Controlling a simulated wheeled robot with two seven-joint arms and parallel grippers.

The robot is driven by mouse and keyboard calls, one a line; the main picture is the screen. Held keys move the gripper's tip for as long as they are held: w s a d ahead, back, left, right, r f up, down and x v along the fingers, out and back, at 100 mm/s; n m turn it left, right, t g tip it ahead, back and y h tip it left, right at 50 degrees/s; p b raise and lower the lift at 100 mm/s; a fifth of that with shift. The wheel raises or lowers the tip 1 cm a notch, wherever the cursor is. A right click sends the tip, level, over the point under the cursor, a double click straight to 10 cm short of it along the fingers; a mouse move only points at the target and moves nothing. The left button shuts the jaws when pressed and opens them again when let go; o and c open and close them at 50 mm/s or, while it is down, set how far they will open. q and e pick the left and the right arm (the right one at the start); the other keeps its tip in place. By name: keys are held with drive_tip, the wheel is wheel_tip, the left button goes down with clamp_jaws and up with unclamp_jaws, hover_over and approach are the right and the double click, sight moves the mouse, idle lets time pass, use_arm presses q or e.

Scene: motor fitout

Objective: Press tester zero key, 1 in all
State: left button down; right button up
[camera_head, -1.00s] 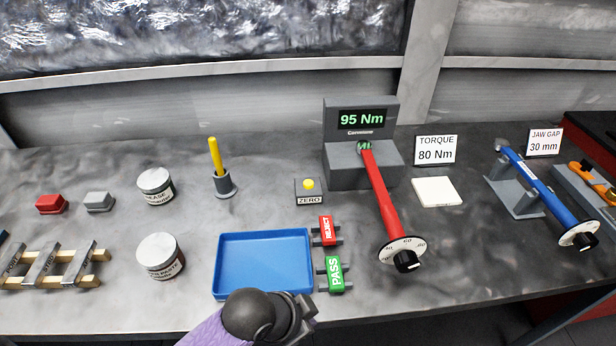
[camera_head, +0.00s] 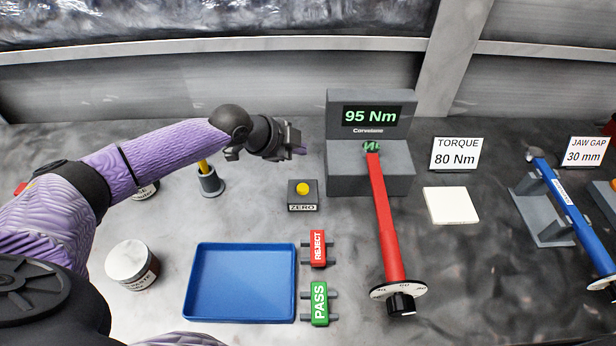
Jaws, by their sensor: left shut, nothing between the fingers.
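The tester (camera_head: 368,168) is a grey block with a screen that reads 95 Nm. A red torque wrench (camera_head: 384,215) is seated in it and points toward the front edge. The zero key is a yellow round button (camera_head: 303,188) on a small dark box labelled ZERO, left of the tester. My left gripper (camera_head: 298,149) is shut and empty. In the picture it shows just above and behind the yellow button, apart from it; its height over the bench is hard to tell. My right gripper is not in view.
A blue tray (camera_head: 240,318) lies in front of the zero box, with a red REJECT stamp (camera_head: 318,248) and a green PASS stamp (camera_head: 320,303) beside it. A yellow stick in a grey holder (camera_head: 210,184) stands left. Sign cards and a blue wrench (camera_head: 572,207) are at right.

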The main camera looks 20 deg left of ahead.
sight(306, 185)
use_arm(q)
drive_tip(key=shift+s, duration=0.1)
wheel_tip(306, 185, down, 8)
drive_tip(key=b, duration=0.7)
drive_tip(key=shift+f, duration=0.4)
drive_tip(key=shift+b, duration=0.3)
idle(1.2)
drive_tip(key=shift+f, duration=0.4)
drive_tip(key=shift+f+b, duration=0.5)
drive_tip(key=shift+b, duration=0.1)
idle(0.4)
drive_tip(key=shift+r+p, duration=0.8)
drive_tip(key=shift+r, duration=0.15)
